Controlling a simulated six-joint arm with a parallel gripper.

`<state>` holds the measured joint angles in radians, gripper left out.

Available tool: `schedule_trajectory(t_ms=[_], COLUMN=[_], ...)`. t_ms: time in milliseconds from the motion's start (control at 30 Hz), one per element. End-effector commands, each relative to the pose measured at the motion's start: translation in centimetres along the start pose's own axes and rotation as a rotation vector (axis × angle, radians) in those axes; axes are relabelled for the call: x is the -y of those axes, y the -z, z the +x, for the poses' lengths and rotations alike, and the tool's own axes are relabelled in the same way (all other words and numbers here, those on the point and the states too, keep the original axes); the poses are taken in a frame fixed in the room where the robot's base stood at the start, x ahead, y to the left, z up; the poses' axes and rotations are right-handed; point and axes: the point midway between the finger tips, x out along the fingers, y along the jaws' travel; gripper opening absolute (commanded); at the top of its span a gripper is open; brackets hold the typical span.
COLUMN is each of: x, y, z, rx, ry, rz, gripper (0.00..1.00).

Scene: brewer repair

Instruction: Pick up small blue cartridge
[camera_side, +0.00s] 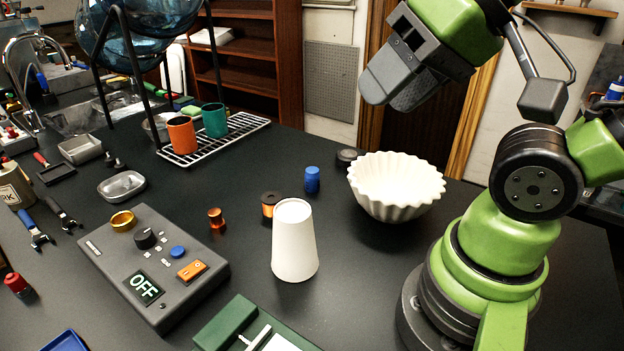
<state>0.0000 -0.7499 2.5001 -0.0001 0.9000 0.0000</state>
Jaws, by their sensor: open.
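The small blue cartridge (312,180) stands upright on the dark table, left of the white fluted bowl and behind the white cup. My gripper (385,88) is raised well above the table, up and to the right of the cartridge. It is a dark grey end on my green arm, apart from everything on the table. It is open, and I see nothing held in it.
A white upturned cup (294,240) and a copper spool (270,204) stand in front of the cartridge. The fluted bowl (395,186) and a black lid (348,157) are near it. A grey control box (155,265) reads OFF. A wire rack (215,140) holds orange and green cups.

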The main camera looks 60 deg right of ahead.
Motion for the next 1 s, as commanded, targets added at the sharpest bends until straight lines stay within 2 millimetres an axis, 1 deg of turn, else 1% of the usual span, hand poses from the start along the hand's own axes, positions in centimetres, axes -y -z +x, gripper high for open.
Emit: schedule_trajectory(t_ms=[167, 200, 267, 300, 533, 633, 667, 767, 867, 900, 967, 1000], x=[0.0, 0.0, 0.0, 0.0, 0.0, 0.0, 0.0, -0.1, -0.6, -0.9, -1.6, -2.2], y=[0.0, 0.0, 0.0, 0.0, 0.0, 0.6, 1.0, 3.0, 5.9, 7.1, 8.8, 9.8], z=[0.0, 0.0, 0.0, 0.0, 0.0, 0.2, 0.3, 1.2, 2.9, 3.8, 5.2, 6.2], rx=[0.000, 0.000, 0.000, 0.000, 0.000, 0.006, 0.011, 0.035, 0.070, 0.086, 0.111, 0.129], ry=[0.000, 0.000, 0.000, 0.000, 0.000, -0.012, -0.019, -0.058, -0.110, -0.131, -0.159, -0.177], rz=[0.000, 0.000, 0.000, 0.000, 0.000, -0.003, -0.005, -0.015, -0.033, -0.042, -0.054, -0.062], gripper=[0.43, 0.47, 0.61, 0.65, 0.65, 0.65, 0.65, 0.65, 0.65, 0.65, 0.65, 0.65])
